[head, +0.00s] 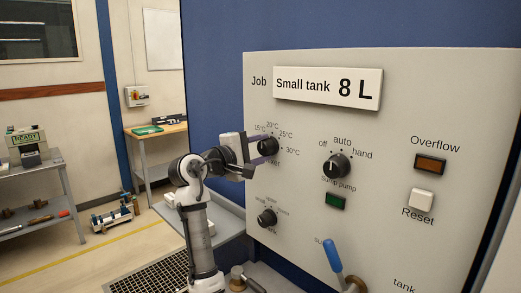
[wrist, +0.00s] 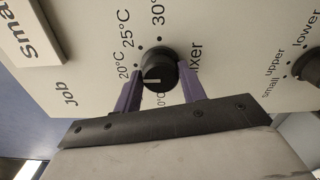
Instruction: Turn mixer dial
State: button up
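A smaller selector knob (head: 267,217) sits below the mixer dial. To the right are the sump pump knob (head: 337,165), a green button (head: 335,201), the overflow lamp (head: 430,164), the reset button (head: 421,200) and a blue-handled lever (head: 333,255).

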jog(key=o, duration=0.3)
jog(key=shift+o, duration=0.2)
jog(key=b+v, duration=0.5)
jog(key=v, duration=0.9)
